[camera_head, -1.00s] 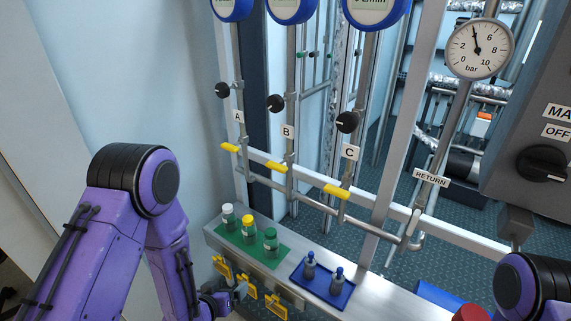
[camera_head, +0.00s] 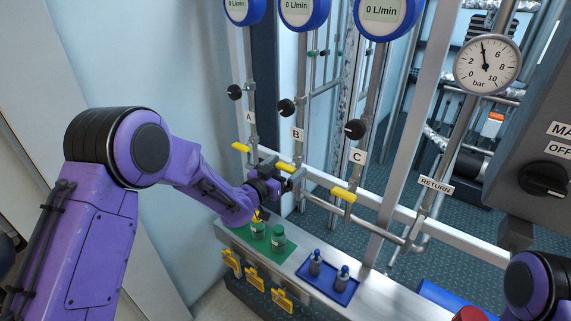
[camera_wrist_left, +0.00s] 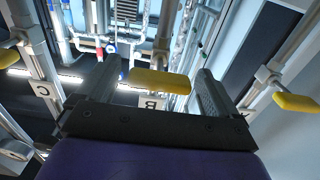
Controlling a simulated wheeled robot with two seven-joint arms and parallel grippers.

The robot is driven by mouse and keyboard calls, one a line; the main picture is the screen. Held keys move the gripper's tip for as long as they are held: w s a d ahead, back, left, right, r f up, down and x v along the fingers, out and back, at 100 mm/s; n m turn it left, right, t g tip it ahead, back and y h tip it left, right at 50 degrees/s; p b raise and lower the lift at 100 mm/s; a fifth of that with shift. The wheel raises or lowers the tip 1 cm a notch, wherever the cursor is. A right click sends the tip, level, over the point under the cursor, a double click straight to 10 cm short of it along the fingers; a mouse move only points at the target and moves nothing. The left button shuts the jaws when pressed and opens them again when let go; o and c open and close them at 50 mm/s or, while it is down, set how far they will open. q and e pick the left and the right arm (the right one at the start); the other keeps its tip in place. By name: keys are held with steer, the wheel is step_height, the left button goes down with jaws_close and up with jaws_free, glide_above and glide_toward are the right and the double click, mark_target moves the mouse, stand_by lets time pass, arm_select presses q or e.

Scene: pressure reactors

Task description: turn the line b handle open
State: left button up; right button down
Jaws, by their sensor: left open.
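The line B handle (camera_head: 285,166) is a yellow lever on the middle pipe, above white label B (camera_wrist_left: 152,101) in the wrist view's upside-down picture. It lies crosswise to its pipe. My left gripper (camera_head: 291,181) is at this handle, partly covering the pipe below it in the head view. In the left wrist view the yellow line B handle (camera_wrist_left: 160,81) shows between the two open fingers, with no clear contact. My right arm shows at the lower right; its gripper is out of view.
Yellow handles of line A (camera_head: 241,147) and line C (camera_head: 343,195) flank line B, also crosswise. Black knobs (camera_head: 286,107) sit higher up. Below are a green mat (camera_head: 252,243) with bottles and a blue tray (camera_head: 327,280) with two small bottles.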

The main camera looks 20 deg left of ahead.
arm_select(q)
steer(key=shift+w+d, duration=0.1)
steer(key=shift+w, duration=0.1)
steer(key=c, duration=1.1)
steer(key=shift+o, duration=0.3)
steer(key=shift+n, duration=0.3)
steer(key=n, duration=0.9)
steer(key=shift+f, duration=0.1)
steer(key=n, duration=0.4)
steer(key=shift+n+b, duration=0.55)
steer(key=shift+n, duration=1.55)
